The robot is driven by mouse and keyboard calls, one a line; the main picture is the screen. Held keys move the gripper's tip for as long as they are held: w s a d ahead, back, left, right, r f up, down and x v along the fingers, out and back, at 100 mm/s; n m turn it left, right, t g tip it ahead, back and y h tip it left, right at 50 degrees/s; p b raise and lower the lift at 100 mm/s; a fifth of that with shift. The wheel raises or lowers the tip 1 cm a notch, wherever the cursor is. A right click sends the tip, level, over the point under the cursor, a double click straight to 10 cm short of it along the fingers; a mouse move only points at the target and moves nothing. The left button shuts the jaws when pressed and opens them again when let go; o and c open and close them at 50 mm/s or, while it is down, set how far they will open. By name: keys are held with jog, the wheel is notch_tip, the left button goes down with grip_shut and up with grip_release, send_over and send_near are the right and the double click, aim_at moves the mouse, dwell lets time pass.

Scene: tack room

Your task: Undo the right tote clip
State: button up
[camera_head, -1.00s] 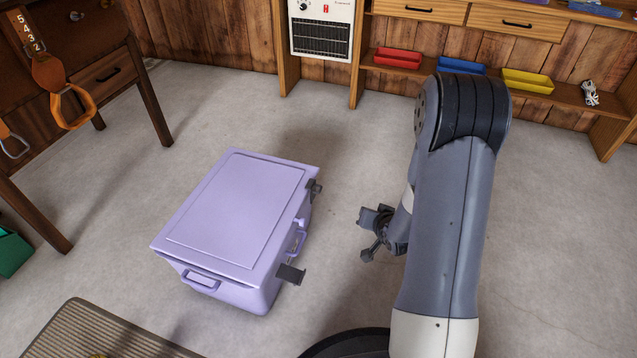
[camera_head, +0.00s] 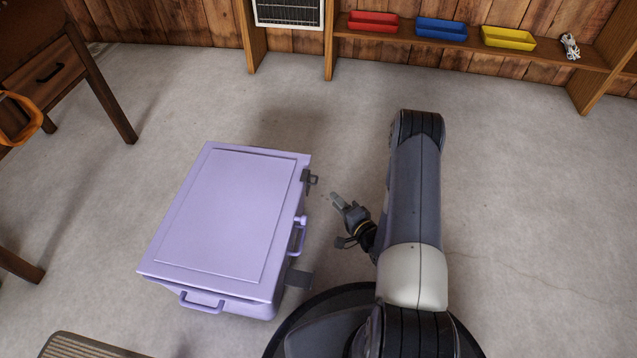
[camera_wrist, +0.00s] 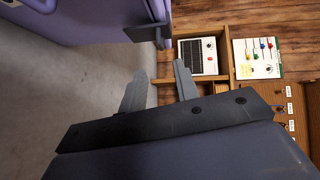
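The lilac tote (camera_head: 222,215) stands closed on the floor, left of my gripper (camera_head: 339,221). Two dark clips are on its right-hand side. The far clip (camera_head: 309,178) sits up at the lid edge. The near clip (camera_head: 298,279) sticks outward from the side. A lilac handle (camera_head: 298,237) lies between them. My gripper is open and empty, right of the tote and apart from it, nearer the far clip. In the wrist view my gripper's fingers (camera_wrist: 160,82) are spread, with a dark clip (camera_wrist: 148,32) on the tote (camera_wrist: 85,22) just beyond them.
A wooden shelf (camera_head: 440,47) at the back holds red, blue and yellow trays. A heater (camera_head: 289,12) stands at the back wall. A desk leg (camera_head: 102,85) is at left and a ribbed mat (camera_head: 85,347) at the lower left. The floor around the tote is clear.

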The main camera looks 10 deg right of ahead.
aim_at(310, 184)
jog(key=b+x, duration=0.2)
jog(key=x, duration=0.7)
jog(key=shift+w+a+b, duration=0.2)
jog(key=shift+w+b, duration=0.05)
jog(key=shift+b, duration=0.1)
grip_shut()
